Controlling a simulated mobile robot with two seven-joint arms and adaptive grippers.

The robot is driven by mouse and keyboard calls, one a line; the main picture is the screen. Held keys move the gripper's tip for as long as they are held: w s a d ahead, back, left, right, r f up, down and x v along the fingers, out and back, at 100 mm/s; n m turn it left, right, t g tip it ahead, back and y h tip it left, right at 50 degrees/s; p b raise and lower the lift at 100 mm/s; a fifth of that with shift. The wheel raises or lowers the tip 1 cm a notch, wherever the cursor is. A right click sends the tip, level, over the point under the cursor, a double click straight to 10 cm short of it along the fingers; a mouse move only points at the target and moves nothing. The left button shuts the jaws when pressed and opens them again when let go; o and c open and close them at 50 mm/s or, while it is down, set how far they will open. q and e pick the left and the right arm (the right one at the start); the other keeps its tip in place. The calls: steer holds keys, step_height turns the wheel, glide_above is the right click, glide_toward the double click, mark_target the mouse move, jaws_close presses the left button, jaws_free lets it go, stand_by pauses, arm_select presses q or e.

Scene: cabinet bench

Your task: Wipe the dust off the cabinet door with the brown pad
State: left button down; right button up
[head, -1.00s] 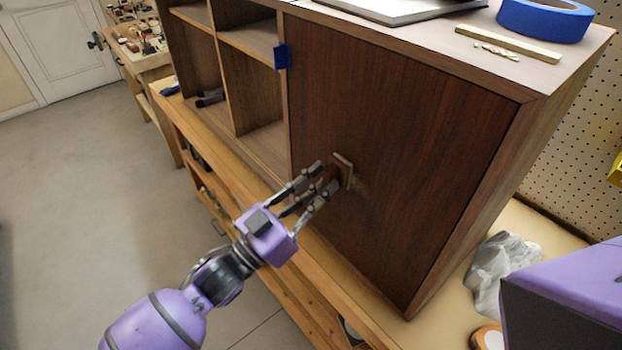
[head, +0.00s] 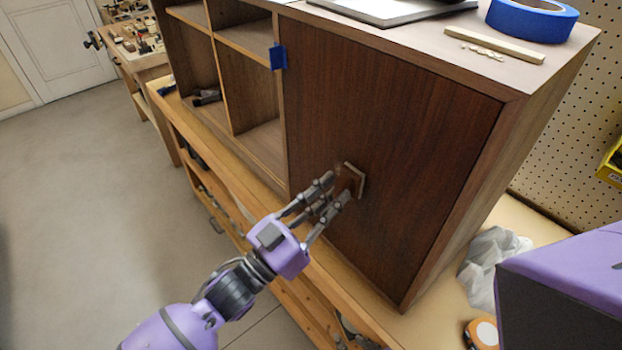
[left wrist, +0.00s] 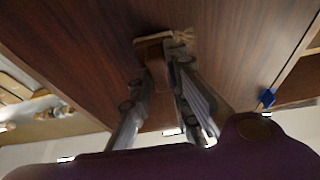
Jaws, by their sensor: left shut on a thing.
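The cabinet door (head: 390,130) is a dark brown wood panel on the right part of the cabinet. My left gripper (head: 338,188) is shut on the brown pad (head: 355,181), whose flat face is against the lower middle of the door or very close to it. In the left wrist view, the fingers (left wrist: 163,85) hold the pad (left wrist: 150,41) by its block-like back. A small pale smudge, seemingly dust, shows beside the pad in that view; in the head view the pad and fingers hide most of that area. My right gripper is not in view.
Open shelves (head: 245,85) are left of the door, with blue tape (head: 278,56) on the door's upper left edge. A blue tape roll (head: 532,18) and a wooden strip (head: 495,44) lie on top. A crumpled grey bag (head: 490,262) sits on the bench at right.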

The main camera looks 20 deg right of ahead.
arm_select(q)
steer(key=s+d+p, duration=0.1)
steer(key=s+d, duration=0.1)
steer(key=s, duration=0.3)
steer(key=shift+s, duration=0.4)
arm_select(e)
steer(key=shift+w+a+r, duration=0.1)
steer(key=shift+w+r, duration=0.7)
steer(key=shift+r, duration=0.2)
arm_select(q)
steer(key=shift+w+r, duration=0.1)
steer(key=w+a+b, duration=0.1)
steer(key=w+a, duration=0.2)
steer(key=w, duration=0.6)
steer(key=shift+w+a+b, duration=0.2)
steer(key=shift+w+b, duration=0.05)
steer(key=shift+b, duration=0.05)
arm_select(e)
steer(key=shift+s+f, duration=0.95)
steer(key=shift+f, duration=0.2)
